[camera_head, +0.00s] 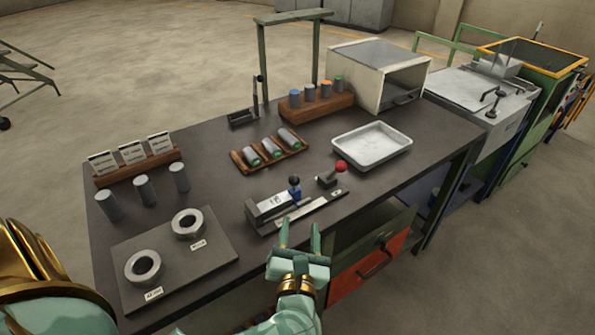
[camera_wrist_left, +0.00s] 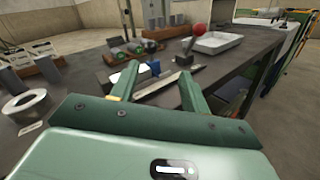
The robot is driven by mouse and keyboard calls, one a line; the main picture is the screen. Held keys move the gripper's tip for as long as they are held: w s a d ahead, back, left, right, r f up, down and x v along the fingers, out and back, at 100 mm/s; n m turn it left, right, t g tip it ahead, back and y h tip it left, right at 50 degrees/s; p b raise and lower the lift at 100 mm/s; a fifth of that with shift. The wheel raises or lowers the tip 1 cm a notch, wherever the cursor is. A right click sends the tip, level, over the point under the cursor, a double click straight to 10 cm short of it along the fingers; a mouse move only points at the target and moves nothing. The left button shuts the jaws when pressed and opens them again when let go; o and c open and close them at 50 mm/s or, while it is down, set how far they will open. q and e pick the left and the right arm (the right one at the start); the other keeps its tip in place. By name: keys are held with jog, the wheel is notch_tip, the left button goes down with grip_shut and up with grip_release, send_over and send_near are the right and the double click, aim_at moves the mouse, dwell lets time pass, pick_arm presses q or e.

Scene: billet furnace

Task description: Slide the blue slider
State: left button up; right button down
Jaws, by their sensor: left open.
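The blue slider (camera_head: 295,190) is a small blue block with a dark knob on top. It sits at the right end of a pale, labelled rail block (camera_head: 270,206) near the front edge of the workbench. In the left wrist view the blue slider (camera_wrist_left: 153,67) shows just beyond and between my fingers. My left gripper (camera_head: 299,232) is open and empty, in front of the bench edge and apart from the slider. It also shows in the left wrist view (camera_wrist_left: 158,92). My right gripper is not in view.
A red-knobbed lever (camera_head: 340,166) stands right of the slider, by a flat metal strip (camera_head: 312,213). A white tray (camera_head: 371,146) lies behind it. A grey plate with two rings (camera_head: 220,249) is at the left. A red drawer (camera_head: 368,270) is below the bench top.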

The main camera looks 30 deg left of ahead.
aim_at(294, 185)
pick_arm(q)
jog(key=w+a, duration=0.3)
jog(key=w, duration=0.1)
jog(key=w+a+n+b, duration=0.1)
jog(key=w+a, duration=0.2)
jog(key=w, duration=0.1)
jog(key=w+a+n+b, duration=0.1)
jog(key=w+a, duration=0.3)
jog(key=shift+w+f+g+y, duration=0.3)
jog(key=shift+w+f+g, duration=0.05)
jog(key=shift+f+g, duration=0.05)
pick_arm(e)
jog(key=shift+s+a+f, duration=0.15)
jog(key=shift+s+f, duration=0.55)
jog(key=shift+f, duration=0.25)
